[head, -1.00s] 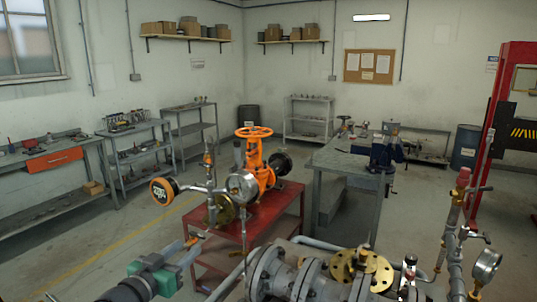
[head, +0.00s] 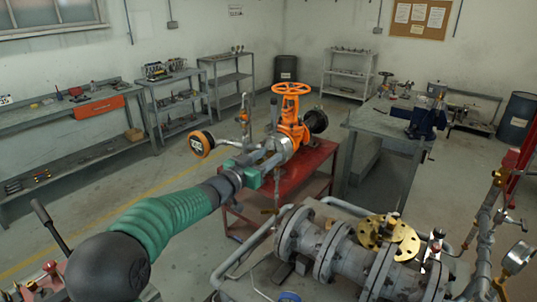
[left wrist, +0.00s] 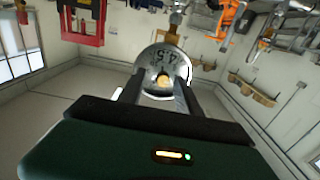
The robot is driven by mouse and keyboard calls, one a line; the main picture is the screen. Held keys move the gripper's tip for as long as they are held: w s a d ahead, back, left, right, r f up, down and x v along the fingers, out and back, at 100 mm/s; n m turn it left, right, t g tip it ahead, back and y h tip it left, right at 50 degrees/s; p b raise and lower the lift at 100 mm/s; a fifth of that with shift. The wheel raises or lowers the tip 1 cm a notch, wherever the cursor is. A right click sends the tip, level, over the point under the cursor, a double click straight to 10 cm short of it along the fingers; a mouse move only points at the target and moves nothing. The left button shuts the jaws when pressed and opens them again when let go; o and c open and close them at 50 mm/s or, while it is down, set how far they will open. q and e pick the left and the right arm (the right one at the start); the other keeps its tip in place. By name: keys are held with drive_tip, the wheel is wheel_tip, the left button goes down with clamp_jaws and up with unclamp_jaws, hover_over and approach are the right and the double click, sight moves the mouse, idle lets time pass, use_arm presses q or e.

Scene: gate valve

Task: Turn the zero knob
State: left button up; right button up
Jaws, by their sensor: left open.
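A round gauge with a pale dial and dark numerals (left wrist: 165,62) faces the left wrist camera. A small brass-coloured knob (left wrist: 162,81), apparently the zero knob, sits on the dial's middle. My left gripper (head: 268,162) reaches in from the left in the head view, its fingertips at the gauge in front of the orange valve (head: 292,128). In the left wrist view its open fingers (left wrist: 161,88) stand either side of the knob; I cannot tell whether they touch it. The knob is hidden in the head view. My right gripper is not in view.
The valve stands on a red table (head: 312,163). An orange-rimmed round part (head: 201,143) is left of the gauge. Grey flanged piping (head: 330,250) with a brass flange (head: 388,238) fills the foreground. A grey workbench (head: 375,120) stands behind right.

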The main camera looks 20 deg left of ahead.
use_arm(q)
drive_tip(key=shift+w+a+f, duration=0.15)
drive_tip(key=shift+w+a, duration=0.15)
drive_tip(key=shift+a, duration=0.05)
drive_tip(key=shift+c, duration=0.2)
drive_tip(key=shift+d, duration=0.3)
clamp_jaws()
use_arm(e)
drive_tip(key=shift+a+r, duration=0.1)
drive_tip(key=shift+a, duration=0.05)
use_arm(q)
drive_tip(key=shift+a, duration=0.1)
drive_tip(key=shift+m, duration=0.4)
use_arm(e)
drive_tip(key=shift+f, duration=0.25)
use_arm(q)
drive_tip(key=m+b, duration=0.2)
drive_tip(key=m, duration=0.1)
drive_tip(key=shift+m+b, duration=0.9)
drive_tip(key=shift+m, duration=1.1)
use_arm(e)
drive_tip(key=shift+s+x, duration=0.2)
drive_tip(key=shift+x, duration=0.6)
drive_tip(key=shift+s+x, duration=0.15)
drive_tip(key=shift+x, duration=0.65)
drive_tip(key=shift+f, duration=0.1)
